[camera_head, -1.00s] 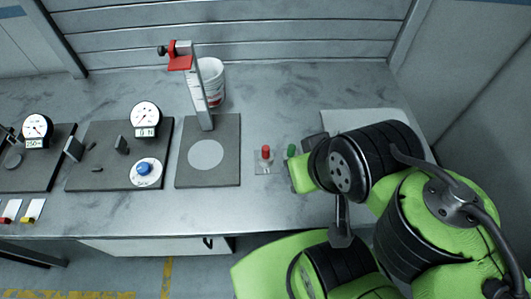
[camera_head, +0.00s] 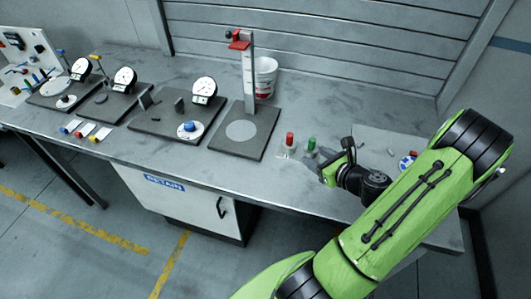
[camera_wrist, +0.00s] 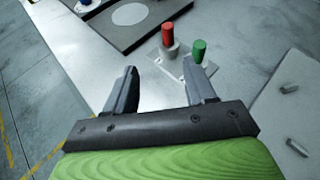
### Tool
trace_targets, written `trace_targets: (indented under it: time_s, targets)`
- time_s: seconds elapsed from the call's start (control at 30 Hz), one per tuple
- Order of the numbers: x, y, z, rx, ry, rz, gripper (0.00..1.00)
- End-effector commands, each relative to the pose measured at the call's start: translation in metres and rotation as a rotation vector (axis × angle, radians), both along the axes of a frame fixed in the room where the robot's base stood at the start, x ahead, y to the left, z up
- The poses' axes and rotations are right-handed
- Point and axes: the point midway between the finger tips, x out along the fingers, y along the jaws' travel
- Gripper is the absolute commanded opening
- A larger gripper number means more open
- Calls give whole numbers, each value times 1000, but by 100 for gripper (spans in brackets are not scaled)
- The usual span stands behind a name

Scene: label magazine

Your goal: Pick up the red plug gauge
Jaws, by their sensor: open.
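The red plug gauge (camera_head: 290,139) stands upright on a small clear plate on the bench, right of the height stand's base. In the wrist view the red plug gauge (camera_wrist: 168,36) has a grey collar at its foot and stands beyond my fingertips, apart from them. A green plug gauge (camera_head: 311,145) stands upright just right of it and also shows in the wrist view (camera_wrist: 199,50). My gripper (camera_wrist: 165,78) is open and empty, its two fingers spread. In the head view my gripper (camera_head: 323,163) is at the bench's front right, its fingers partly hidden.
The height stand (camera_head: 248,75) with a red arm rises behind left, before a white bucket (camera_head: 265,78). Dial gauge stations (camera_head: 204,92) line the bench to the left. A pale mat (camera_head: 375,143) with small parts lies at right.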

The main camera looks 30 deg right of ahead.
Motion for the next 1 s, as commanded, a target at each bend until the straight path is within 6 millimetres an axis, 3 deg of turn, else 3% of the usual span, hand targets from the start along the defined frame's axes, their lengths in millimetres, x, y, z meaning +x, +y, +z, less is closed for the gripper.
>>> trace_targets:
  time_s: [0.13, 0.5, 0.67, 0.9, 1.0]
  targets:
    - [-3, -16, -7, 79, -37, -100, 55]
    - [76, -25, -39, 73, -34, -92, 55]
    - [93, -27, -46, 74, -34, -93, 55]
    - [132, -32, -62, 73, -34, -93, 55]
    - [136, -33, -64, 73, -34, -94, 55]
